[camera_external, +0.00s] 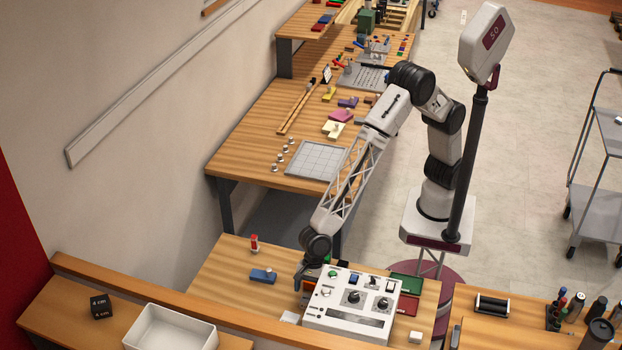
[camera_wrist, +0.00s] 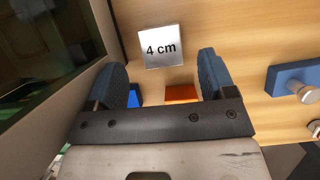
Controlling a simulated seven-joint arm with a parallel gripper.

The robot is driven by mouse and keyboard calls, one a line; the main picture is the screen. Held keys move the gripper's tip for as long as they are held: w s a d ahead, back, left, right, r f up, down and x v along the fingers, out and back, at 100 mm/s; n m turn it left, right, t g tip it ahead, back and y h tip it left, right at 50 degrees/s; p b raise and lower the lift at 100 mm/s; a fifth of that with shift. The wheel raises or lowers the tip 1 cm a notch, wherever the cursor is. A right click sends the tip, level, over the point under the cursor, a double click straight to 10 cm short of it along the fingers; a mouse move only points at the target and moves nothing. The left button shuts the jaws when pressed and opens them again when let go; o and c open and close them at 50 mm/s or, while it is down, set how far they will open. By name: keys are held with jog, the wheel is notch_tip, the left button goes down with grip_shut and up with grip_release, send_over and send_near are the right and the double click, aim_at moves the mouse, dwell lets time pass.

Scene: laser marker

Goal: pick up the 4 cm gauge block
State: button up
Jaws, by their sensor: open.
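The gauge block is a silver square block marked "4 cm" (camera_wrist: 161,46), lying on the wooden table in the wrist view. In the external view a pale block (camera_external: 290,317), partly hidden by the wooden ledge, appears to be it. My gripper (camera_wrist: 168,84) is open, its two dark blue fingers apart. The block shows beyond the fingertips, roughly in line with the gap and not held. In the external view my gripper (camera_external: 300,285) is low over the table beside the white control box.
The white control box (camera_external: 349,325) stands close on the gripper's right in the external view. A blue item with a knob (camera_wrist: 297,84) lies on the other side. Orange (camera_wrist: 181,94) and blue (camera_wrist: 136,96) pieces show between the fingers. The wooden ledge (camera_external: 190,300) runs in front.

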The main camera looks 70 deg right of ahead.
aim_at(307, 298)
jog(key=shift+x, duration=2.6)
jog(key=shift+w, duration=0.1)
jog(key=shift+c, duration=0.2)
jog(key=c, duration=1.1)
jog(key=shift+r, duration=0.1)
notch_tip(307, 298, up, 18)
jog(key=shift+f, duration=0.1)
